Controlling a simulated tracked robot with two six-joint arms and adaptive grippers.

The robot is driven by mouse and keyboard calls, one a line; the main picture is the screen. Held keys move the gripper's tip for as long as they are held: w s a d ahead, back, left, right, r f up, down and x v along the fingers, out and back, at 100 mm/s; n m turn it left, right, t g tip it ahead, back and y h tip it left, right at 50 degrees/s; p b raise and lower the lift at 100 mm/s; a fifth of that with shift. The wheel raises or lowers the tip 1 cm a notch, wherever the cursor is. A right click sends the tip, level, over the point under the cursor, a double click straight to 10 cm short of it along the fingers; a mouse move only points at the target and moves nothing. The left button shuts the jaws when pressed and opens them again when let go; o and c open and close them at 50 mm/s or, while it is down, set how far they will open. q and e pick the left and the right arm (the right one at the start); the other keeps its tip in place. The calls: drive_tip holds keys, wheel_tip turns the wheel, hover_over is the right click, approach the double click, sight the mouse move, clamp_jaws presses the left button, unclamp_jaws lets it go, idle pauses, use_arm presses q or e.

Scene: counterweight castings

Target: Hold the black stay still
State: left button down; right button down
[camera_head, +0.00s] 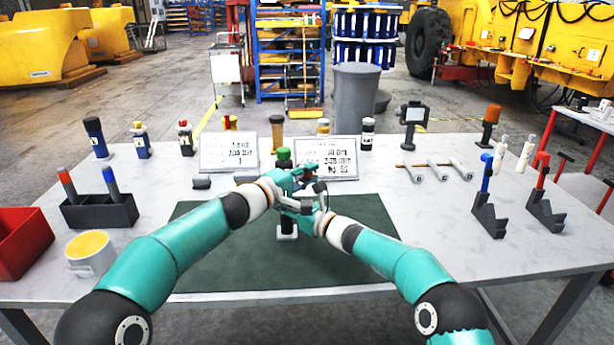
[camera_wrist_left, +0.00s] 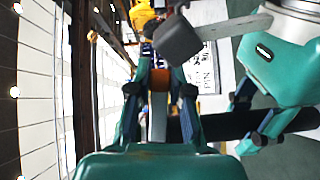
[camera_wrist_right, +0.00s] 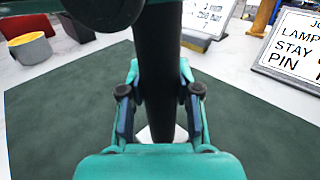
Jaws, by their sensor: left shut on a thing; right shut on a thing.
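The black stay (camera_head: 285,217) stands upright on the green mat, with a green knob (camera_head: 284,154) above it and a pale foot at its base. My right gripper (camera_head: 319,222) is shut on the stay; in the right wrist view the black shaft (camera_wrist_right: 158,70) runs between its fingers. My left gripper (camera_head: 297,190) is at the upper part of the stay, above the right one. In the left wrist view it is shut on a brown and grey piece (camera_wrist_left: 158,112), which I cannot identify clearly.
Two white sign cards (camera_head: 229,152) stand behind the mat (camera_head: 345,255). A dark block (camera_head: 100,213) with markers, a yellow-topped cup (camera_head: 92,262) and a red bin (camera_head: 22,242) are at left.

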use_arm(q)
drive_tip(key=shift+r+n+t+h, duration=0.2)
drive_tip(key=shift+n+t+h, duration=0.1)
drive_tip(key=shift+n, duration=0.1)
drive_tip(key=c, duration=1)
unclamp_jaws()
drive_tip(key=shift+c, duration=0.2)
drive_tip(key=shift+a+r, duration=0.1)
drive_tip(key=v, duration=1.1)
drive_tip(key=shift+s+a, duration=0.25)
drive_tip(key=shift+a, duration=0.05)
use_arm(e)
drive_tip(key=c, duration=0.7)
unclamp_jaws()
